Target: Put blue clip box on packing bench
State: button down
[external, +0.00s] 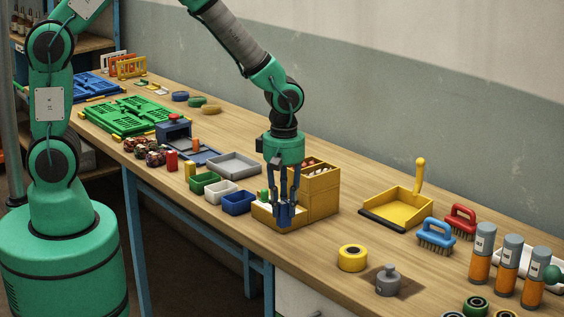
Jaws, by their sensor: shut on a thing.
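A blue open box (238,203) stands upright on the packing bench (330,238), at the right end of a row with a white box and a green box. My gripper (286,212) points straight down just right of it, over the front of a yellow-tan stepped box (316,200). My gripper is shut on a small dark-blue thing, largely hidden between the fingers. I cannot tell its full shape or whether it touches the stepped box.
A grey tray (233,165) lies behind the row of boxes. To the right are a yellow dustpan (398,208), a yellow tape roll (352,258), a grey weight (388,281), brushes and orange-grey tubes. Bare wood shows between the stepped box and the dustpan.

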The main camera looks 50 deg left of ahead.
aim_at(284, 202)
notch_tip(284, 202, up, 5)
jog(key=shift+f, duration=0.15)
jog(key=a+n, duration=0.5)
jog(key=a, duration=2.2)
jog(key=s+a+n, duration=0.3)
jog(key=s+a, duration=0.2)
jog(key=a, duration=0.5)
jog(key=s+a+n, duration=0.3)
jog(key=s+a, duration=0.2)
jog(key=a, duration=0.6)
jog(key=shift+s+a+f+p, duration=0.1)
jog(key=shift+f+p, duration=0.05)
jog(key=shift+f, duration=1.25)
jog(key=shift+s+f+p, duration=0.1)
jog(key=shift+f+p, duration=0.05)
jog(key=shift+f, duration=1.2)
jog(key=w+a, duration=0.2)
jog(key=w, duration=0.2)
jog(key=w+a+f, duration=0.1)
jog(key=w+a, duration=0.2)
jog(key=w, duration=0.2)
jog(key=w+a+b, duration=0.1)
jog(key=w+a, duration=0.1)
jog(key=w, duration=0.2)
jog(key=shift+w+a+f, duration=0.15)
jog(key=shift+a+f, duration=0.05)
